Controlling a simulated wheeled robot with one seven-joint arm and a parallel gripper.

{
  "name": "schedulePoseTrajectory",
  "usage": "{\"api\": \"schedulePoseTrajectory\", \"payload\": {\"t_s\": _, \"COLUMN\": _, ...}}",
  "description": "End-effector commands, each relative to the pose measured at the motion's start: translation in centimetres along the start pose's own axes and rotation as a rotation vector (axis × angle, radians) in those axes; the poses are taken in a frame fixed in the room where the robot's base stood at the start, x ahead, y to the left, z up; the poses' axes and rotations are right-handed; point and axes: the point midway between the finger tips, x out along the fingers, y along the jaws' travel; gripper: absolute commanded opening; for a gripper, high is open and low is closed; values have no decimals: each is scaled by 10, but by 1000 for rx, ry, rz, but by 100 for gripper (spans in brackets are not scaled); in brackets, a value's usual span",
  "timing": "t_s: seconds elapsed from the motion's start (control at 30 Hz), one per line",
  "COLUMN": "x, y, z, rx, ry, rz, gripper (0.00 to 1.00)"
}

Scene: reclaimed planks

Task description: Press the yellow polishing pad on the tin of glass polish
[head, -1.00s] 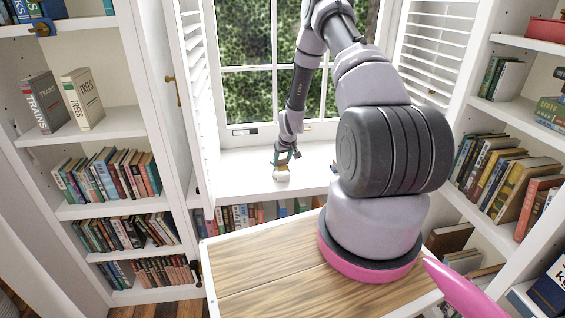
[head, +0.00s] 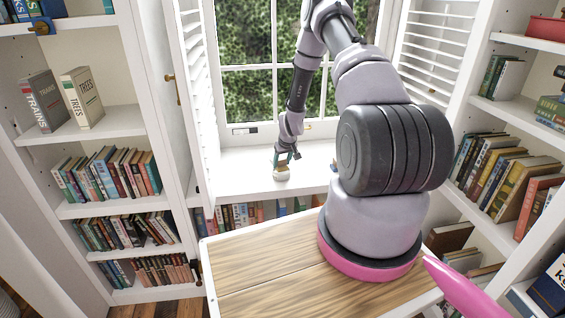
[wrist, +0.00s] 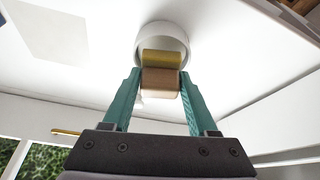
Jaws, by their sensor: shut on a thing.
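The yellow polishing pad (wrist: 163,57) sits under a tan block (wrist: 160,80) held between the teal fingers of my gripper (wrist: 160,76). In the head view my gripper (head: 286,158) is low over the white window sill. The tin of glass polish (wrist: 163,31) is a round white shape on the sill, just beyond the pad in the wrist view. It also shows as a small pale shape in the head view (head: 281,177). The pad overlaps the tin's near part and hides it. I cannot tell for certain whether they touch.
The white sill (head: 240,172) is mostly clear around the tin. A pale flat rectangle (wrist: 45,28) lies on it in the wrist view. White shutters (head: 194,100) flank the window. Bookshelves stand on both sides, and more books (head: 238,215) sit below the sill.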

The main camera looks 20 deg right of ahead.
Motion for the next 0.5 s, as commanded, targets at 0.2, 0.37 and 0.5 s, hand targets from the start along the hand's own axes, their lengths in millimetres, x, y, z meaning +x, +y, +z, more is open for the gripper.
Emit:
{"api": "schedulePoseTrajectory", "payload": {"t_s": 0.2, "x": 2, "y": 0, "z": 1, "rx": 0, "ry": 0, "rz": 0, "gripper": 14}}
{"api": "schedulePoseTrajectory", "payload": {"t_s": 0.37, "x": 4, "y": 0, "z": 2, "rx": 0, "ry": 0, "rz": 0, "gripper": 14}}
{"api": "schedulePoseTrajectory", "payload": {"t_s": 0.5, "x": 6, "y": 0, "z": 2, "rx": 0, "ry": 0, "rz": 0, "gripper": 14}}
